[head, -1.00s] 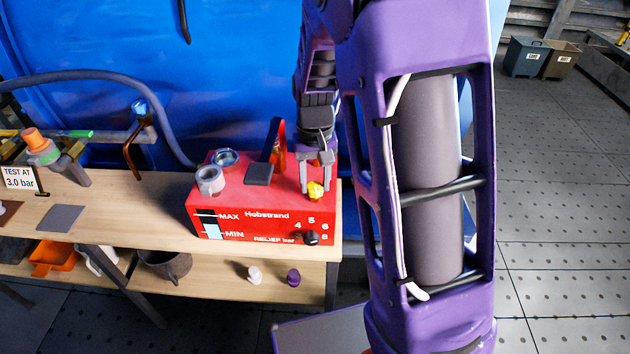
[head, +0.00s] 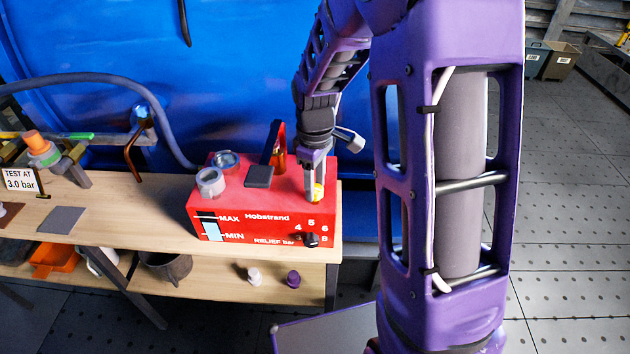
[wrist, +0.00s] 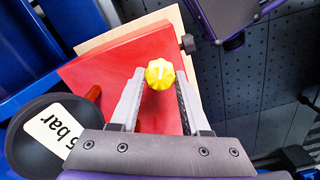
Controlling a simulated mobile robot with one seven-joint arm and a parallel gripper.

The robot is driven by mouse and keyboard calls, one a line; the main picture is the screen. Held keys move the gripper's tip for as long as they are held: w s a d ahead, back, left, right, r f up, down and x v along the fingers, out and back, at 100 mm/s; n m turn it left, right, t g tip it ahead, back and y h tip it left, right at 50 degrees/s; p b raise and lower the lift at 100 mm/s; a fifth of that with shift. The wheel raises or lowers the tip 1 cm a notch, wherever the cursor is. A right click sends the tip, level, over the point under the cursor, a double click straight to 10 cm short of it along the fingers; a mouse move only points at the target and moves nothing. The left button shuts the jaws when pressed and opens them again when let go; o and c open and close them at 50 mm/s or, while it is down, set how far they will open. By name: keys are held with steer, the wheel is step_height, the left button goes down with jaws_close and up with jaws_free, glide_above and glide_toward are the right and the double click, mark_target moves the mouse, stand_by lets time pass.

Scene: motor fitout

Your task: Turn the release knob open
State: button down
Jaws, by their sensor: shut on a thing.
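The yellow release knob (head: 319,191) sits on top of the red pump box (head: 264,207), near its right front corner. In the wrist view the ribbed knob (wrist: 159,74) lies between the two fingertips. My gripper (head: 314,196) points down at it and is shut on it. One finger hides part of the knob in the head view. The box (wrist: 125,58) fills the area behind the fingers in the wrist view.
The wooden bench (head: 120,218) is partly clear to the left.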

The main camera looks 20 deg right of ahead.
steer(key=n+p, duration=0.2)
steer(key=n, duration=0.4)
steer(key=shift+r+p, duration=0.2)
steer(key=shift+p, duration=0.2)
steer(key=n+p, duration=0.2)
steer(key=n, duration=0.2)
steer(key=shift+f+n, duration=0.1)
steer(key=shift+n, duration=0.2)
steer(key=shift+p, duration=0.3)
steer(key=shift+c, duration=1.9)
jaws_free()
steer(key=shift+f, duration=0.1)
step_height(320, 180, up, 18)
steer(key=p, duration=0.1)
steer(key=shift+f, duration=0.25)
